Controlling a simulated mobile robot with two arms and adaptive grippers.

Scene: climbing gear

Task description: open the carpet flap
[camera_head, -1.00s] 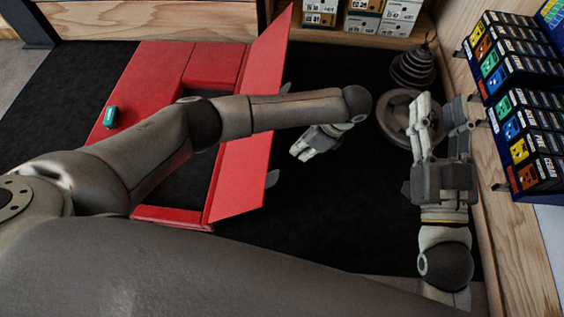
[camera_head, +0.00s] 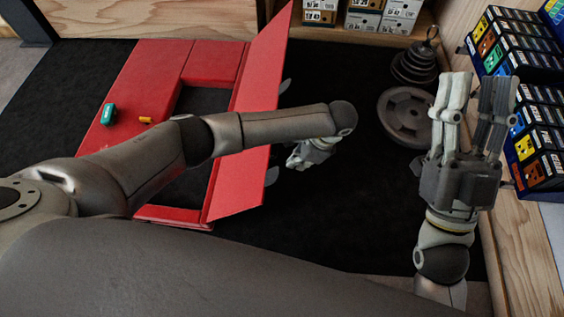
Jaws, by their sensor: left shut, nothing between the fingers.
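A red flap (camera_head: 255,115) stands tilted up at the right side of a red pad (camera_head: 150,75), which lies on the dark floor. A dark opening (camera_head: 205,100) shows in the pad beside the flap. My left gripper (camera_head: 293,162) is to the right of the flap, partly hidden under its own forearm; it is shut and holds nothing. I cannot tell whether it touches the flap. My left arm crosses in front of the pad and the flap. My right gripper (camera_head: 482,82) is at the right, well apart from the flap, open and empty.
Boxes (camera_head: 398,15) stand at the back. A rack of coloured boxes (camera_head: 520,45) is at the right wall.

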